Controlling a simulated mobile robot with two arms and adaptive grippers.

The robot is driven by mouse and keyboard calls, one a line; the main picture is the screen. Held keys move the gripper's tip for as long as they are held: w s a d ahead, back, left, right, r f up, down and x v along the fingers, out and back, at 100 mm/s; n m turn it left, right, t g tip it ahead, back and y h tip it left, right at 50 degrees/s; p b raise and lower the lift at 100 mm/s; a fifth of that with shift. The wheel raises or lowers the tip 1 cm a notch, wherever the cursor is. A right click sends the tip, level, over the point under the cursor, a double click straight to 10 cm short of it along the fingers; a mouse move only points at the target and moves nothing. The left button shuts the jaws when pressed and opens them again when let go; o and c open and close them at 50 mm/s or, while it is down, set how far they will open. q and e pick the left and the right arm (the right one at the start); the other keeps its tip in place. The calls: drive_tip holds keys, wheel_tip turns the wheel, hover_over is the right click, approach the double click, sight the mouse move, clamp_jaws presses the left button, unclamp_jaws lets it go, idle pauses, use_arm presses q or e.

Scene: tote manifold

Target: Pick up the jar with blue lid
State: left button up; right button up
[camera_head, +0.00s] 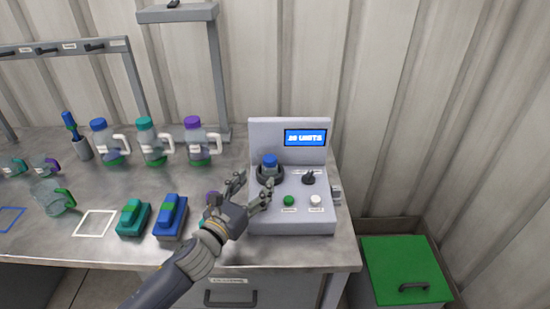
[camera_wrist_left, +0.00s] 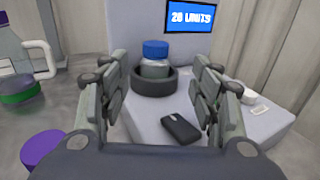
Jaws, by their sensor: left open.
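A small clear jar with a blue lid (camera_head: 270,162) stands upright in a dark ring on the grey machine (camera_head: 290,130). In the left wrist view the jar (camera_wrist_left: 155,57) stands in the dark ring (camera_wrist_left: 153,84), ahead of my fingers and roughly midway between them. My left gripper (camera_head: 253,184) is open and empty, in front of the jar and a little to its left. Its two fingers (camera_wrist_left: 162,75) are spread wide and appear apart from the jar. My right gripper is not in view.
The machine has a lit screen (camera_head: 305,137), a black knob (camera_head: 308,178), a green button (camera_head: 289,200) and a white button (camera_head: 315,200). Handled bottles with blue (camera_head: 99,125), teal (camera_head: 145,123) and purple (camera_head: 192,122) lids stand left. A green-lidded bin (camera_head: 400,265) is right.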

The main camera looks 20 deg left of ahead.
sight(266, 163)
use_arm(q)
drive_tip(key=shift+w+d+r, duration=0.15)
drive_tip(key=shift+w+r, duration=0.05)
drive_tip(key=shift+w, duration=0.8)
drive_tip(key=shift+w+d+r+p, duration=0.1)
drive_tip(key=shift+w+d+p, duration=0.1)
drive_tip(key=shift+w, duration=0.4)
drive_tip(key=shift+w+d+r+p, duration=0.1)
drive_tip(key=shift+w+d+p, duration=0.1)
drive_tip(key=shift+w, duration=0.35)
drive_tip(key=shift+w+f, duration=0.15)
drive_tip(key=shift+w, duration=0.2)
drive_tip(key=shift+w+p, duration=0.3)
drive_tip(key=shift+w, duration=0.25)
drive_tip(key=w, duration=0.2)
drive_tip(key=w+p, duration=0.1)
drive_tip(key=w, duration=0.1)
drive_tip(key=shift+r, duration=0.25)
drive_tip(key=shift+w+d, duration=0.1)
drive_tip(key=shift+c, duration=0.4)
drive_tip(key=c, duration=1.2)
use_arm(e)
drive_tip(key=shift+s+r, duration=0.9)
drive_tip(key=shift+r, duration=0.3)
